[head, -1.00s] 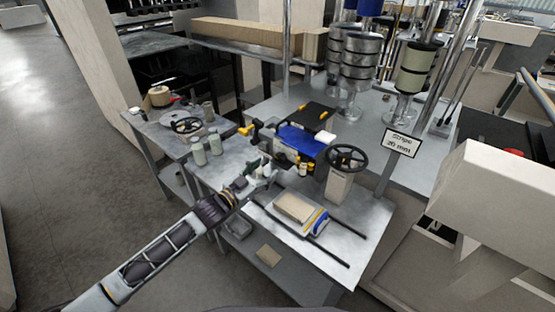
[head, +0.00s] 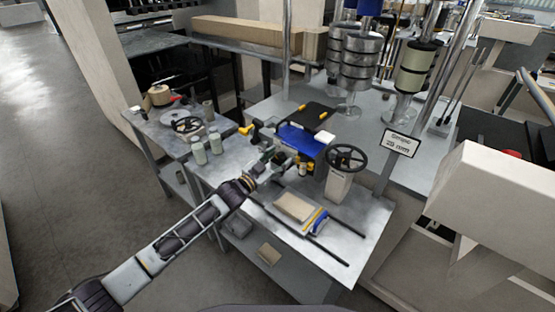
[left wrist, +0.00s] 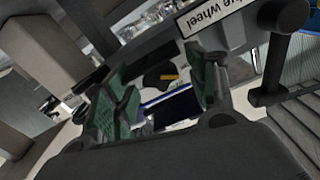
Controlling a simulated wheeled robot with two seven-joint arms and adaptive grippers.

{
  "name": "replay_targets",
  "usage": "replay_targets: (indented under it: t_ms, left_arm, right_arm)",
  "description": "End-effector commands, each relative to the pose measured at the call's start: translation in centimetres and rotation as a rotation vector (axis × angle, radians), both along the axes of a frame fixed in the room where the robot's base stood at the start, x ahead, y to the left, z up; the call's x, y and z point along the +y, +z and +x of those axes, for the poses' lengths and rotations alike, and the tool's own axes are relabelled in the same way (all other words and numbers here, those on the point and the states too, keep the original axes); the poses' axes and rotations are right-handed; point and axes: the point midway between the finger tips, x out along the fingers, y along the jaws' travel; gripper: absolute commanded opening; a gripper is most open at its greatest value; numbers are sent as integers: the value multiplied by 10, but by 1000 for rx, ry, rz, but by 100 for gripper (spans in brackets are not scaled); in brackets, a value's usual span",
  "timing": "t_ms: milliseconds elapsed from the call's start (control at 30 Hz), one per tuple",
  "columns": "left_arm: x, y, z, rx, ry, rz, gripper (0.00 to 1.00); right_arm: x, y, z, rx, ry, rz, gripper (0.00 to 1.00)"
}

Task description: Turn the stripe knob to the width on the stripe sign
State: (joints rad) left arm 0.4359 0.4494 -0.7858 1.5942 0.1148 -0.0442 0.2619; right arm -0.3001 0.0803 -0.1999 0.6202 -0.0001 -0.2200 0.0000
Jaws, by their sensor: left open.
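The stripe sign (head: 400,143) stands at the right of the bench. Its text is blurred and seems to read "Stripe 20 mm". The blue machine (head: 300,140) sits mid-bench. I cannot clearly pick out the stripe knob on it. My left gripper (head: 273,161) is at the machine's near left side. In the left wrist view the left gripper (left wrist: 165,92) is open, its green-padded fingers apart with nothing clearly between them. Beyond them shows blue and black machine part. A label (left wrist: 213,17) ending in "wheel" appears upside down there. My right gripper is not in view.
A black handwheel (head: 346,157) on a pale post stands right of the machine. A tan block (head: 294,207) and two dark rails lie in front. Jars (head: 198,151) and a small handwheel (head: 187,125) stand on the left table. Metal rollers (head: 361,62) rise behind.

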Motion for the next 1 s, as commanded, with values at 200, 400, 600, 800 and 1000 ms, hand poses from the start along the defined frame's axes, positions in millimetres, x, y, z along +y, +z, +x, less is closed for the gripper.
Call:
replay_targets:
  t_ms: [200, 400, 600, 800, 1000]
  left_arm:
    - [0, 0, 0, 0, 0, 0, 57]
    - [0, 0, 0, 0, 0, 0, 40]
    - [0, 0, 0, 0, 0, 0, 15]
    - [0, 0, 0, -3, 0, 3, 9]
    - [0, 0, 0, -25, 0, 30, 9]
  right_arm:
    - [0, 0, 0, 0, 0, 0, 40]
    - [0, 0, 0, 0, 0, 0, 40]
    - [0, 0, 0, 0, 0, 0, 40]
    - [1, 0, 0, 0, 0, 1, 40]
    - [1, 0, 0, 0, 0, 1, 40]
